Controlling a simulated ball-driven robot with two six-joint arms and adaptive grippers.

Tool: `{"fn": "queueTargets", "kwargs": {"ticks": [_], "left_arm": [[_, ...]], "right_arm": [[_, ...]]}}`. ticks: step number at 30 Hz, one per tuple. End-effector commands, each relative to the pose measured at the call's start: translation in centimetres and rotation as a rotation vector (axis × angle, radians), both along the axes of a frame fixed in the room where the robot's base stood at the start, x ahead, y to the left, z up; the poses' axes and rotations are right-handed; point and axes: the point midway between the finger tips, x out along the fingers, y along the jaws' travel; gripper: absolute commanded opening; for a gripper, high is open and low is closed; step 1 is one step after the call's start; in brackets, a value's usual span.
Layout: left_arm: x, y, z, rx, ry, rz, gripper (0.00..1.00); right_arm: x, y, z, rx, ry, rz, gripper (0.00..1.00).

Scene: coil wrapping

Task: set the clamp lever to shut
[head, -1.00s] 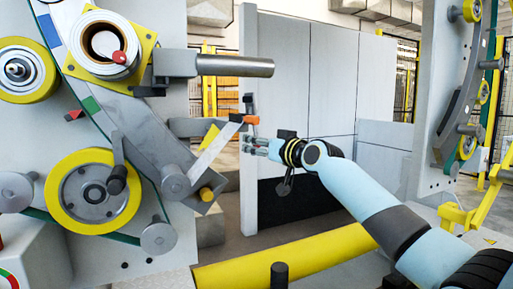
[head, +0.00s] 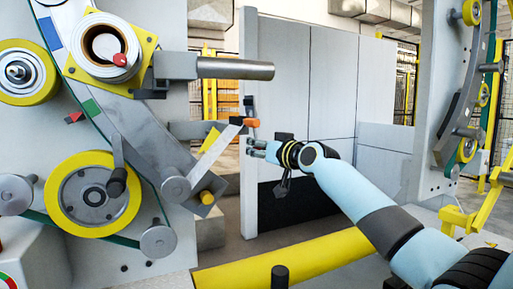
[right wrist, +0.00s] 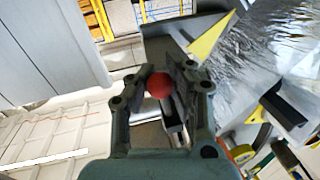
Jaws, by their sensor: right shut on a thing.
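My right gripper (head: 256,148) is at the middle of the head view, beside the end of the machine's slanted grey arm. In the right wrist view its fingers close around a red ball knob (right wrist: 159,85), which I take for the clamp lever's knob. The knob sits between both fingers; the rest of the lever is mostly hidden. In the head view the fingers cover the knob. An orange piece (head: 252,122) with a dark upright part shows just above the fingertips. My left gripper is not in view.
The winding machine with yellow-rimmed rollers (head: 95,193) fills the left. A grey bar (head: 235,68) juts out above my gripper. A yellow beam (head: 290,258) crosses the floor below my right arm. A pale partition (head: 300,90) stands behind. A yellow wedge (right wrist: 210,38) is close to the fingers.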

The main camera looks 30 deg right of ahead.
Motion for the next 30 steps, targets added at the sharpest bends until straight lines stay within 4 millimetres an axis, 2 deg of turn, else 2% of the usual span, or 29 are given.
{"fn": "queueTargets", "kwargs": {"ticks": [19,30], "left_arm": [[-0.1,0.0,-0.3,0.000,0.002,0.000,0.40],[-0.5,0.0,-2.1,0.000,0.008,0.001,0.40]], "right_arm": [[-0.1,-0.2,-0.5,-0.027,0.010,0.001,0.00],[-0.2,-2.1,-0.4,-0.254,0.027,0.002,0.00]]}}
